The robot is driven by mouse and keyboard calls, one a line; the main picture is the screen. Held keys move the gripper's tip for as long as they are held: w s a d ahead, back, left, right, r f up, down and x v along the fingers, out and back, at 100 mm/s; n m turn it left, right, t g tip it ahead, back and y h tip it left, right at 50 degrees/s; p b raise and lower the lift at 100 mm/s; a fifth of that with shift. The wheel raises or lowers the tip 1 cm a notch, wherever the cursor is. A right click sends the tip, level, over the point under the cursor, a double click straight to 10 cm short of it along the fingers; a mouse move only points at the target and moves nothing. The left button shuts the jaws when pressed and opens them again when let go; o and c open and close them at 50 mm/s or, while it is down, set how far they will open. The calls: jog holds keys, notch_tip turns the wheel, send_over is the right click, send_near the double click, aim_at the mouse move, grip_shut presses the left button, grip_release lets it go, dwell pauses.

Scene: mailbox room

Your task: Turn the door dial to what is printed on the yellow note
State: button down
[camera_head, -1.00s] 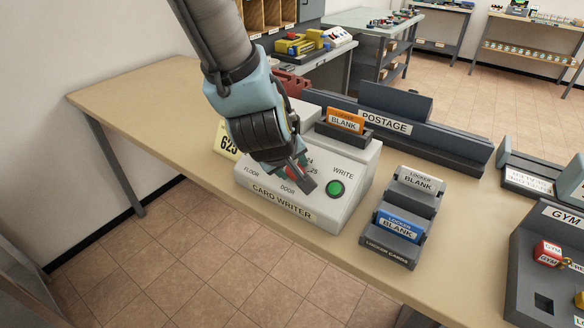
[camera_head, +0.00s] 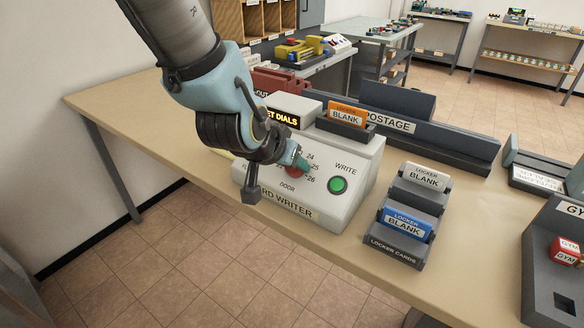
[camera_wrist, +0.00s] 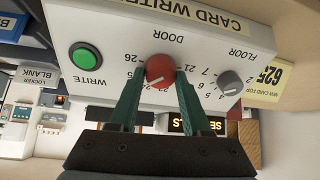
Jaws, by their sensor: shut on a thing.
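The grey card writer (camera_head: 345,160) stands on the table with a red door dial (camera_head: 293,171). The numbers 24, 25 and 26 show beside the dial in the head view. My gripper (camera_head: 297,164) is closed on this dial; in the wrist view its green fingers (camera_wrist: 158,78) hold both sides of the red dial (camera_wrist: 160,66). I cannot tell which number the dial points to. The yellow note (camera_wrist: 268,76) reads 625 in the wrist view; my arm hides most of it in the head view. A grey floor dial (camera_wrist: 230,82) sits beside the red one.
A green WRITE button (camera_head: 338,185) is right of the dial. The card writer's display (camera_head: 283,117) is partly hidden and shows "DIALS". A locker card rack (camera_head: 393,248) and a dark postage holder (camera_head: 440,140) stand to the right. The table's left part is clear.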

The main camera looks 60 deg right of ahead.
jog(key=shift+m+b, duration=0.5)
jog(key=shift+m, duration=0.5)
jog(key=shift+c, duration=1.8)
grip_release()
jog(key=w+v, duration=0.1)
jog(key=v, duration=0.9)
jog(key=shift+s+a+r, duration=0.25)
jog(key=shift+s+a, duration=0.1)
